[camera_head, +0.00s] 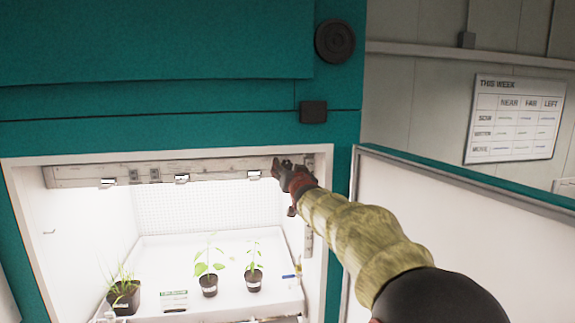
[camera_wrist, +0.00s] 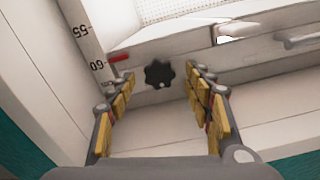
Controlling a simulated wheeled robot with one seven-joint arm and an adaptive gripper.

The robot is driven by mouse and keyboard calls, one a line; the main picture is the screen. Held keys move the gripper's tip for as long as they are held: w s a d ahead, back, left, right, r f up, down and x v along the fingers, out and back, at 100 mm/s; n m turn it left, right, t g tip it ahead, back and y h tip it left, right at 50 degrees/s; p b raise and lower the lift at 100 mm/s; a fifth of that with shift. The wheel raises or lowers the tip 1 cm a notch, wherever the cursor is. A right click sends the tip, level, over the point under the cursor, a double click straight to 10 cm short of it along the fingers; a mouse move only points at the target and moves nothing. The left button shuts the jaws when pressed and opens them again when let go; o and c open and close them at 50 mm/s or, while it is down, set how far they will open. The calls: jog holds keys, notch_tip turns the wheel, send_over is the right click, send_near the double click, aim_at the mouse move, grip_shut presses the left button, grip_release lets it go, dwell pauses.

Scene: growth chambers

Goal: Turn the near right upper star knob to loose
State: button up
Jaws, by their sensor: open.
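The black star knob (camera_wrist: 159,74) shows in the wrist view, on a pale rail near a scale strip (camera_wrist: 88,45) marked 55 and 60. A small red pointer (camera_wrist: 120,57) sits by the 60 mark. My gripper (camera_wrist: 149,84) is open, its yellow-padded fingers apart on either side of the knob in the picture; I cannot tell whether they reach around it. In the head view my gripper (camera_head: 282,166) is at the upper right inside corner of the lit chamber, by the right end of the light bar (camera_head: 220,170). There the knob is hidden by my gripper.
The chamber floor (camera_head: 222,284) holds several potted plants, including a middle pot (camera_head: 209,287) and a right pot (camera_head: 253,281). The open door (camera_head: 440,225) stands to the right of my arm. The teal cabinet front (camera_head: 220,125) is just above the opening. A wall chart (camera_head: 515,118) hangs at right.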

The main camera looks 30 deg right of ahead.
jog(key=shift+w+d, duration=0.2)
jog(key=shift+w, duration=0.4)
jog(key=c, duration=0.3)
jog(key=c, duration=0.7)
jog(key=shift+c, duration=0.8)
